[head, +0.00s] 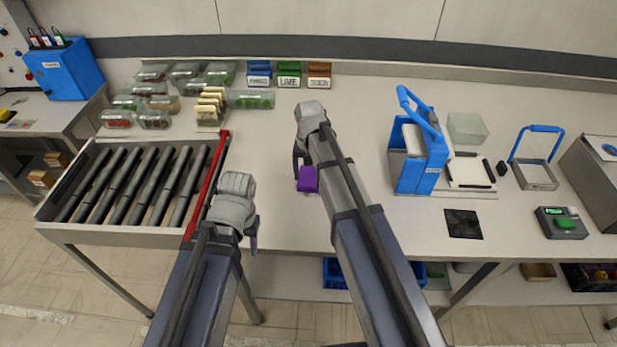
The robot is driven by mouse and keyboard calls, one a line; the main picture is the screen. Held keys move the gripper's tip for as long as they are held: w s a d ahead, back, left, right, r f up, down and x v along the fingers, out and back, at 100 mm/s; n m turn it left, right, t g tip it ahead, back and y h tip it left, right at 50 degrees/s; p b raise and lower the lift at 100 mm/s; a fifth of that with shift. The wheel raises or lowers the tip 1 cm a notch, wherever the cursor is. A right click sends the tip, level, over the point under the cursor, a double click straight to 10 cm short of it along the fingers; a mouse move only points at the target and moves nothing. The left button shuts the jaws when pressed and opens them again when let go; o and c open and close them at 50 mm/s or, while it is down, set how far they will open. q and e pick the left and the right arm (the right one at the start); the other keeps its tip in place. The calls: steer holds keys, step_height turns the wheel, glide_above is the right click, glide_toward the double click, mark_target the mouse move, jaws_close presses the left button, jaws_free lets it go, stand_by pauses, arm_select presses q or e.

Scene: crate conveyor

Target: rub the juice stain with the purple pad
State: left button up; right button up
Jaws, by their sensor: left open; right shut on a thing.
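My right gripper (299,160) is shut on the purple pad (307,180), over the middle of the white table. The pad is at or near the table surface; I cannot tell whether it touches. No juice stain shows; the gripper, pad and my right arm cover part of the table there. My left gripper (252,228) is open and empty, near the table's front edge beside the roller conveyor's red bar.
A roller conveyor (48,213) with a red bar (190,228) lies at the left. Clear packs (185,70) and several labelled boxes (289,75) stand at the back. A blue-handled carrier (437,152), black mat (463,224) and green-button device (561,213) are at the right.

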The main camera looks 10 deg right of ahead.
mark_target(308, 197)
steer(key=shift+w+d, duration=0.25)
steer(key=shift+w, duration=0.75)
steer(key=shift+s+a+f, duration=0.1)
steer(key=shift+s+a, duration=0.05)
steer(key=shift+s, duration=0.45)
steer(key=shift+s+a, duration=0.1)
steer(key=shift+s, duration=0.5)
steer(key=shift+s+a, duration=0.3)
steer(key=shift+s, duration=0.5)
steer(key=shift+c, duration=0.6)
steer(key=shift+s+a, duration=0.25)
steer(key=shift+s, duration=0.65)
steer(key=shift+s+a, duration=0.25)
steer(key=shift+s, duration=0.65)
steer(key=shift+r, duration=0.2)
